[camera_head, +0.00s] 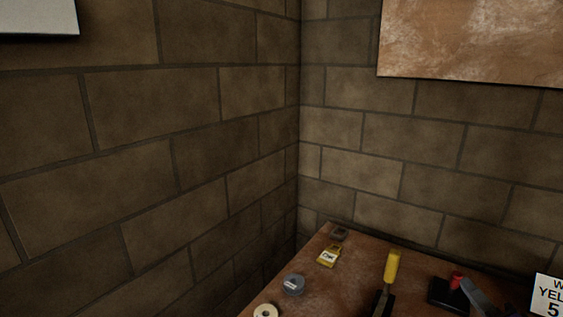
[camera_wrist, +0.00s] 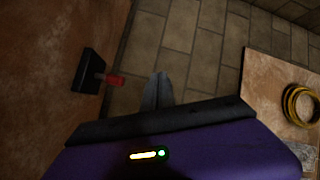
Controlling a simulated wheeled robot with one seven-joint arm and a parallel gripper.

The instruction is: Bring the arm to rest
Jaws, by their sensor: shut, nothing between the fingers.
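My gripper (camera_wrist: 158,92) shows in the wrist view, its grey fingers together and empty, beyond the purple wrist housing. It is in front of the brick wall, with no object touching the fingertips. A black block with a red knob (camera_wrist: 90,72) is to the left of the fingers, apart from them in the picture. In the head view the same kind of block (camera_head: 447,292) is on the brown table; a grey wedge shape beside it may be my gripper, but I cannot tell for sure.
The brown table (camera_head: 318,285) holds a yellow-handled tool (camera_head: 391,268), a yellow labelled item (camera_head: 329,256), a grey roll (camera_head: 293,284), a pale roll (camera_head: 265,311) and a white sign (camera_head: 548,295). A yellow coil (camera_wrist: 300,105) is at a brown board (camera_wrist: 262,80).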

